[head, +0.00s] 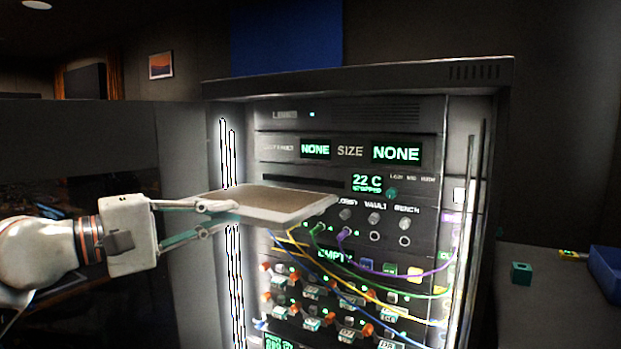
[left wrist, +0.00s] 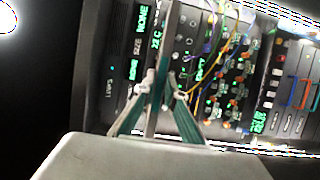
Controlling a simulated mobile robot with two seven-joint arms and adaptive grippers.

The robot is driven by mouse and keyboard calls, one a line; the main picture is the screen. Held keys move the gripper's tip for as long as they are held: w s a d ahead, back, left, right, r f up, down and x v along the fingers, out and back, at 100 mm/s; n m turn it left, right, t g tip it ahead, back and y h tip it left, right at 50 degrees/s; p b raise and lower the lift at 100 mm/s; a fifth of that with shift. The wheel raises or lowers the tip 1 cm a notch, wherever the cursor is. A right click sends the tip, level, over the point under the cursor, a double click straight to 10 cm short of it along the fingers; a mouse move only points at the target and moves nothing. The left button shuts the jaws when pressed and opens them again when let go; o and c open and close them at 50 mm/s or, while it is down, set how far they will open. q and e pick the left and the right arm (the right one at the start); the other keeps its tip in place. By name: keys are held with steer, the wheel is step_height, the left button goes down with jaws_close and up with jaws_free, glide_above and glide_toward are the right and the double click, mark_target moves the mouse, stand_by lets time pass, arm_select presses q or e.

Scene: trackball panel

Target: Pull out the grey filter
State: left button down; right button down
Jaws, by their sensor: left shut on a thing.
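The grey filter (head: 275,202) is a flat panel with a brownish-grey top and a pale rim. It is held level in front of the rack, and its far right corner overlaps the rack front in the head view. My left gripper (head: 236,212) is shut on its left end. In the left wrist view the filter (left wrist: 167,60) shows edge-on as a thin strip between the fingers of my left gripper (left wrist: 160,95). A dark slot (head: 300,184) in the rack lies just behind the filter, beside the "22 C" display (head: 367,182). My right gripper is not in view.
The rack (head: 358,85) has an open door on the left. Coloured cables (head: 400,291) hang across its lower front, below the filter. At the right, a table (head: 540,300) holds a small green block (head: 521,273) and a blue bin (head: 606,270).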

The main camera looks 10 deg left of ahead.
arm_select(q)
steer(key=shift+w, duration=2.7)
